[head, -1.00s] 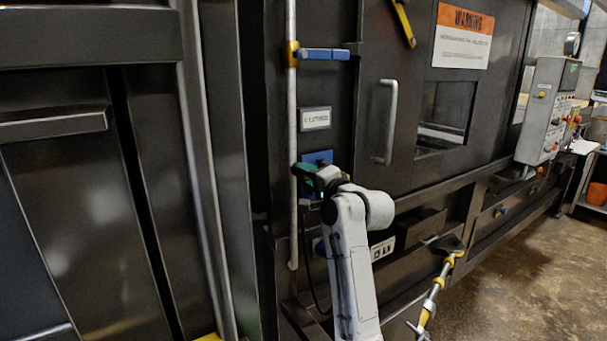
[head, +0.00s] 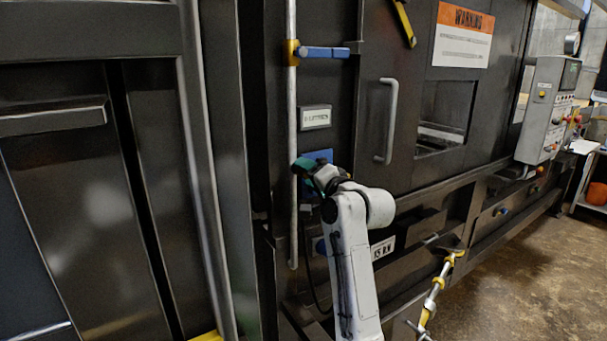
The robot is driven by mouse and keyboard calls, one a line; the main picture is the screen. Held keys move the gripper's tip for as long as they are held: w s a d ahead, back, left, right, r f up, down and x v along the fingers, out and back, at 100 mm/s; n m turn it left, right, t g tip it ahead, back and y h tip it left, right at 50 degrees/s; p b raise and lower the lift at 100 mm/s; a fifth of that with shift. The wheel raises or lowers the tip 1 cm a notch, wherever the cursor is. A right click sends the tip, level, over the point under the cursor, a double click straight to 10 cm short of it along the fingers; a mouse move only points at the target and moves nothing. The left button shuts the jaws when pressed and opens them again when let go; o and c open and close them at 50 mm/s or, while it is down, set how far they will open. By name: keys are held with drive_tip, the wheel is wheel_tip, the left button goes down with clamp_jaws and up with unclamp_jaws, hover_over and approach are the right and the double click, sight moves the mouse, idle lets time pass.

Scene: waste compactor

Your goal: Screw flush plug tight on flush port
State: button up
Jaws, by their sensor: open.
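My gripper (head: 304,168) is at the end of my white arm, close in front of the blue fitting (head: 321,156) on the dark machine front, beside the vertical grey pipe (head: 292,220). A small green part shows at the gripper's tip; I cannot tell whether it belongs to the gripper. My gripper is open. The flush plug and flush port cannot be made out; my gripper and wrist cover part of the blue fitting.
A blue-handled valve (head: 325,53) with a yellow collar sits higher on the pipe. A door handle (head: 387,120) stands out to the right. A label plate (head: 314,118) is above the gripper. A yellow-jointed rod (head: 436,290) stands at lower right. Open floor (head: 530,270) lies beyond.

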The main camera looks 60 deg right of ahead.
drive_tip(key=n+b, duration=0.5)
drive_tip(key=n, duration=1.3)
drive_tip(key=shift+b, duration=0.3)
drive_tip(key=shift+c, duration=0.3)
clamp_jaws()
drive_tip(key=shift+m+p, duration=1.75)
drive_tip(key=shift+m, duration=0.75)
